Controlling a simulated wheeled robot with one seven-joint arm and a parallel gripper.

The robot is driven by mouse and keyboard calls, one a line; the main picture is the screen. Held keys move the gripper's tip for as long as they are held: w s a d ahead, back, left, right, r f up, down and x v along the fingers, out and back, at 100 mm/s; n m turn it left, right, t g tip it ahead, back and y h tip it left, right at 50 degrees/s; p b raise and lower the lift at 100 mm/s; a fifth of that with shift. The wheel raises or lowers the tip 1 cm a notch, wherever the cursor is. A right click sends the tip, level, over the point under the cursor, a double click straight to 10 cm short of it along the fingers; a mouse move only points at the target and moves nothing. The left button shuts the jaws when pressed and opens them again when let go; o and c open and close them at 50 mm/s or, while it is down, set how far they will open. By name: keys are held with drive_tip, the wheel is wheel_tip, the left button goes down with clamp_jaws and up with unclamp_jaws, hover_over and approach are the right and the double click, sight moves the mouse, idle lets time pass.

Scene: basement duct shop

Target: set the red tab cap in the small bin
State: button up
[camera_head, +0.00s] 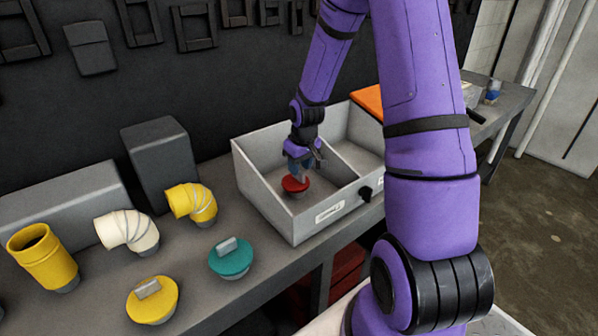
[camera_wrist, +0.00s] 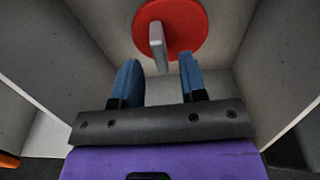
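The red tab cap (camera_head: 296,184) is in the left compartment of a grey divided bin (camera_head: 271,196), apparently on its floor. In the wrist view the red cap (camera_wrist: 183,20) shows as a red disc with an upright grey tab (camera_wrist: 158,46). My gripper (camera_head: 302,164) is inside the same compartment, just above the cap. In the wrist view my gripper's blue fingers (camera_wrist: 160,70) are open, one on each side of the tab's near end, with gaps on both sides. The cap's underside is hidden.
Compartment walls rise close on both sides of my gripper. A teal tab cap (camera_head: 231,260), a yellow tab cap (camera_head: 153,301), a white elbow (camera_head: 127,232) and yellow fittings (camera_head: 192,203) stand on the bench to the left. An orange item (camera_head: 368,100) lies behind the bin.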

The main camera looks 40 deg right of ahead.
drive_tip(key=s+a+r, duration=0.3)
drive_tip(key=r, duration=0.5)
drive_tip(key=s+a+r+t+h, duration=0.15)
drive_tip(key=s+r, duration=0.25)
drive_tip(key=r, duration=0.4)
drive_tip(key=s+a+r, duration=0.3)
drive_tip(key=a+r, duration=0.1)
drive_tip(key=r, duration=0.4)
drive_tip(key=s+a+r+t, duration=0.1)
drive_tip(key=s+a+r, duration=0.1)
drive_tip(key=s, duration=0.6)
drive_tip(key=s+a+r+t+y, duration=0.1)
drive_tip(key=s+a+r, duration=0.2)
drive_tip(key=s, duration=0.5)
drive_tip(key=shift+s+a+r, duration=0.25)
drive_tip(key=shift+s+r, duration=0.05)
drive_tip(key=shift+r, duration=0.45)
